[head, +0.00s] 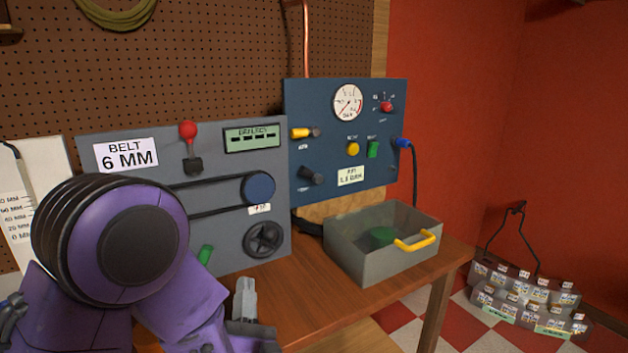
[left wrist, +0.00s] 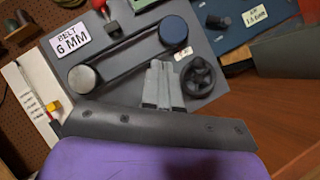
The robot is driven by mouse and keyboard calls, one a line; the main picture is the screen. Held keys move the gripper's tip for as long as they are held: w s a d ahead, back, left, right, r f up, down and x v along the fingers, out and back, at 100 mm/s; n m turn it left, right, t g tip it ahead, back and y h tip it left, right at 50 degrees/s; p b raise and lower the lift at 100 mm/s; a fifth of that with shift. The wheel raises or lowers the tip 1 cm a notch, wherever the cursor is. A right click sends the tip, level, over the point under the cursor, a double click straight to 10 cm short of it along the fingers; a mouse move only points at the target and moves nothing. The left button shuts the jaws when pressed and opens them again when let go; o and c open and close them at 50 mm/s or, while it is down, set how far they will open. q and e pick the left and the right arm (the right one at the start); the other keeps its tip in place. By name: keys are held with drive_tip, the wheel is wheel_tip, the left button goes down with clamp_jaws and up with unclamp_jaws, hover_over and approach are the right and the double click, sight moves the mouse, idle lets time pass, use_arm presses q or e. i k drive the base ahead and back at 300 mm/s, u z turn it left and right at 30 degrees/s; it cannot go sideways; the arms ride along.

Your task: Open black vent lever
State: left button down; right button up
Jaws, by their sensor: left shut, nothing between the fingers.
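The black lever (head: 311,175) sticks out of the lower left of the blue panel (head: 331,110), below a yellow lever (head: 302,132). A small label under the black lever is too small to read. The black lever also shows near the top of the left wrist view (left wrist: 218,21). My left gripper (head: 245,287) is shut and empty, low in front of the grey belt panel, left of and below the black lever and apart from it. Its fingers (left wrist: 161,82) also show in the left wrist view, beside the black handwheel. My right gripper is not in view.
The grey belt panel (head: 110,185) carries a red-knobbed lever (head: 188,132), a blue pulley (head: 258,187) and a black handwheel (head: 263,239). A grey bin (head: 352,255) with a yellow handle stands on the wooden bench (head: 325,303), below the blue panel. Bench front is clear.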

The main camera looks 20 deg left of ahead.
sight(305, 171)
drive_tip(key=i, duration=1.05)
